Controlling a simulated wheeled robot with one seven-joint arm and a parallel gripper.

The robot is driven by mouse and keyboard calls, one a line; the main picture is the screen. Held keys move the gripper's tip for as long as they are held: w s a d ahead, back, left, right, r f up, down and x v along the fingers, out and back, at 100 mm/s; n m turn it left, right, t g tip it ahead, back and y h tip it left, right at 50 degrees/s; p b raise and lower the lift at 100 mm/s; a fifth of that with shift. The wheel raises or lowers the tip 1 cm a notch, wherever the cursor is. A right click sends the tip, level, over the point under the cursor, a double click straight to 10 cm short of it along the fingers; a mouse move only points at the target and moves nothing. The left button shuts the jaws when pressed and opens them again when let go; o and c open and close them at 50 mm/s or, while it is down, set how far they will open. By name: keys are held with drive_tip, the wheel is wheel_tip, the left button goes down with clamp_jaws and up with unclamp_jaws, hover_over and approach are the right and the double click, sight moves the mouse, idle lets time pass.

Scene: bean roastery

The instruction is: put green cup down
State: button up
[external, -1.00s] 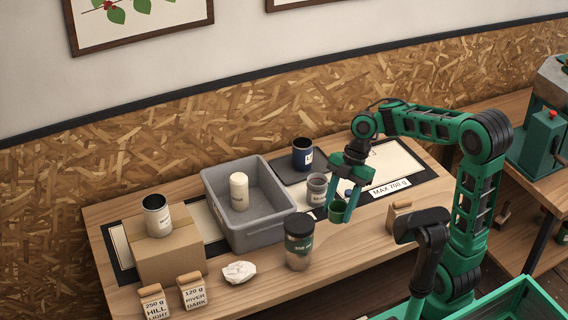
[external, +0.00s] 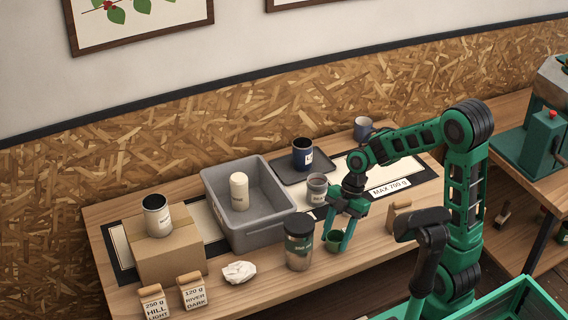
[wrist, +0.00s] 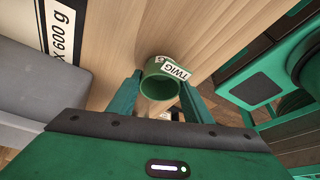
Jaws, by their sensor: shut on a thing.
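The green cup (external: 334,246) is near the front edge of the wooden table, between the fingers of my gripper (external: 338,237). In the wrist view the cup (wrist: 154,86) shows its open mouth and a white label reading TWIG. My gripper (wrist: 160,98) is shut on the cup, one finger on each side. The cup is at or just above the wood; I cannot tell whether it touches.
A dark-lidded tumbler (external: 299,242) stands to the left of the cup. A grey cup (external: 316,188) stands behind it. A grey bin (external: 263,236) is farther left. A small wooden tag block (external: 397,214) is to the right. Bare wood (external: 369,236) lies between cup and block.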

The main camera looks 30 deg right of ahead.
drive_tip(key=shift+f, duration=0.55)
drive_tip(key=shift+f, duration=0.1)
drive_tip(key=o, duration=1.2)
drive_tip(key=v, duration=1.2)
